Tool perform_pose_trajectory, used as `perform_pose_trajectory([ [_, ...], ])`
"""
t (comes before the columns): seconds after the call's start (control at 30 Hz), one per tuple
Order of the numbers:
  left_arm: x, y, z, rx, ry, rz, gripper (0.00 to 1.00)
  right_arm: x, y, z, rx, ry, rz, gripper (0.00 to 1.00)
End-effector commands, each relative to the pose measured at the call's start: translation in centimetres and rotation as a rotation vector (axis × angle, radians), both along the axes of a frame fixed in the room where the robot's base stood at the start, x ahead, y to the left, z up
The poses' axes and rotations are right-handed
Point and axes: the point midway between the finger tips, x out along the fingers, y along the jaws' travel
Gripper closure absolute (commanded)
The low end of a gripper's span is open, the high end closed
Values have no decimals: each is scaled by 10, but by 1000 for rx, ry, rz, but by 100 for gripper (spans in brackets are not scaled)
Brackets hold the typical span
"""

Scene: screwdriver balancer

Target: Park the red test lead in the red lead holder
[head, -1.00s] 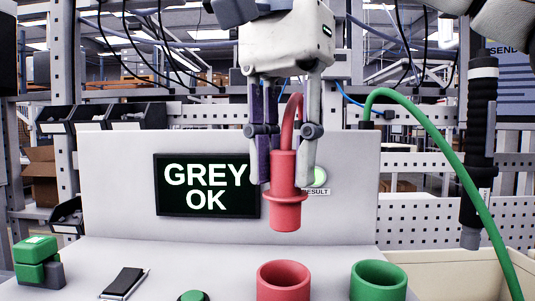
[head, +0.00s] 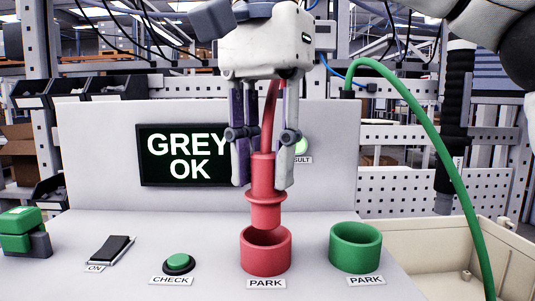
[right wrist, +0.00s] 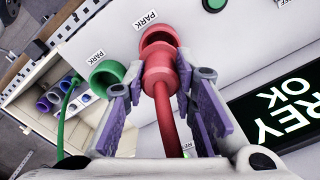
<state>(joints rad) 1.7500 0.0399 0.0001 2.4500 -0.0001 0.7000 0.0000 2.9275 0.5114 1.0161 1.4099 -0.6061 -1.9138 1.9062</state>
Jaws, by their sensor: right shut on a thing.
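The red test lead (head: 264,180) hangs upright in my right gripper (head: 262,185), its flanged tip pointing down. The gripper is shut on the lead's body. The red lead holder (head: 265,251) is an open red cup on the bench, labelled PARK. The lead's tip is directly above the holder's mouth in the head view, very close to its back rim; I cannot tell whether it has entered. In the right wrist view the lead's red body (right wrist: 158,75) lies between the fingers and overlaps the red holder (right wrist: 157,38). My left gripper does not show.
A green holder (head: 356,248) stands right of the red one. A green cable (head: 425,125) arches down at the right. A green CHECK button (head: 178,263), a black ON switch (head: 111,249) and a green and grey block (head: 24,232) are at left. The screen (head: 186,156) reads GREY OK.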

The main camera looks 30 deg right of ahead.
Motion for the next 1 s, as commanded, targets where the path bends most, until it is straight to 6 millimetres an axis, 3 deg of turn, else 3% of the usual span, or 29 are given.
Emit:
perform_pose_trajectory([
  [0.47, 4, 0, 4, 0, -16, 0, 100, -1, 0, 0, 0, -1, -1, 100],
  [1.0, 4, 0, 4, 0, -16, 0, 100, -1, 0, -17, 0, -1, 0, 100],
])
